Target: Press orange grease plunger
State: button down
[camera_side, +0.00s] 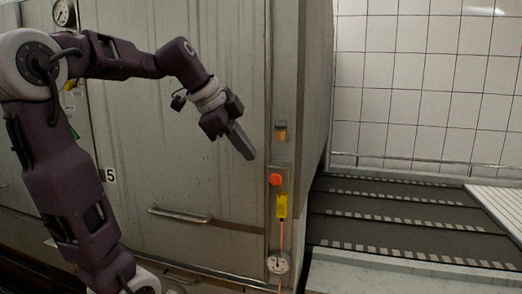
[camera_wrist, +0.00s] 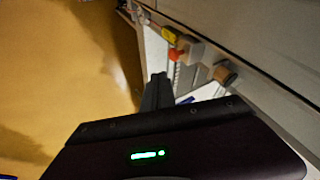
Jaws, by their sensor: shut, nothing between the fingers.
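A round orange plunger knob (camera_side: 275,180) sits on a small plate on the narrow grey post at the right edge of the big metal cabinet. In the wrist view the orange knob (camera_wrist: 176,54) juts from its mount, beyond and slightly right of my fingertips. My gripper (camera_side: 249,155) is shut and empty, its fingers angled down to the right. In the side picture the tips are up and left of the knob, apart from it. In the wrist view the fingers of my gripper (camera_wrist: 158,80) are together.
Above the knob is a grey fitting with an amber band (camera_side: 280,134). Below it hang a yellow tag (camera_side: 281,206) and a round white gauge (camera_side: 278,263). A handle (camera_side: 180,214) juts from the cabinet. A dark slatted conveyor (camera_side: 400,220) lies to the right.

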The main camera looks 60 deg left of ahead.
aim_at(276, 178)
dwell(0.4)
jog(key=shift+s+d, duration=0.7)
jog(key=shift+d, duration=0.05)
jog(key=shift+w+a+f, duration=0.65)
jog(key=shift+w+f, duration=0.75)
jog(key=shift+w, duration=0.05)
jog(key=shift+w+a+f, duration=0.6)
jog(key=shift+w+f, duration=0.75)
jog(key=shift+w, duration=0.05)
jog(key=shift+w+a+f, duration=0.65)
jog(key=shift+w+f, duration=0.75)
jog(key=shift+w, duration=0.05)
